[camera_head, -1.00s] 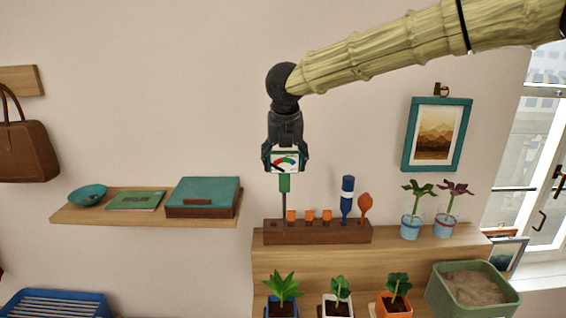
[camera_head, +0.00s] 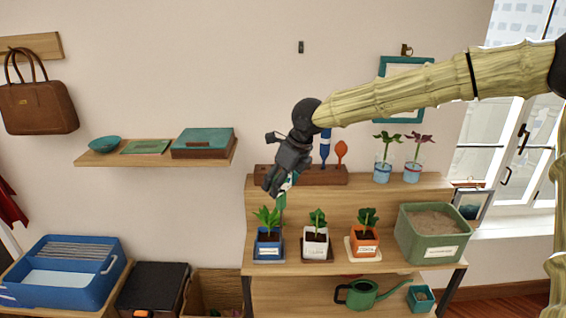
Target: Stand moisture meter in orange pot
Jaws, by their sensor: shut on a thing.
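My gripper (camera_head: 277,186) is shut on the moisture meter (camera_head: 291,181), whose green-and-white body is mostly hidden by the fingers. Its thin probe points down, slightly tilted, towards the plant in the blue pot (camera_head: 269,251); I cannot tell how far in front of the plant it is. The orange pot (camera_head: 364,247) has a white label, dark soil and a leafy plant. It stands on a pale saucer on the middle shelf, to the right of and below my gripper. The white pot (camera_head: 316,250) stands between the blue and orange pots.
The dark wooden tool rack (camera_head: 330,177) is behind my gripper, holding blue and orange tools. A green planter (camera_head: 433,239) stands right of the orange pot. Two potted cuttings (camera_head: 396,172) stand on the upper shelf. A green watering can (camera_head: 364,294) sits below.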

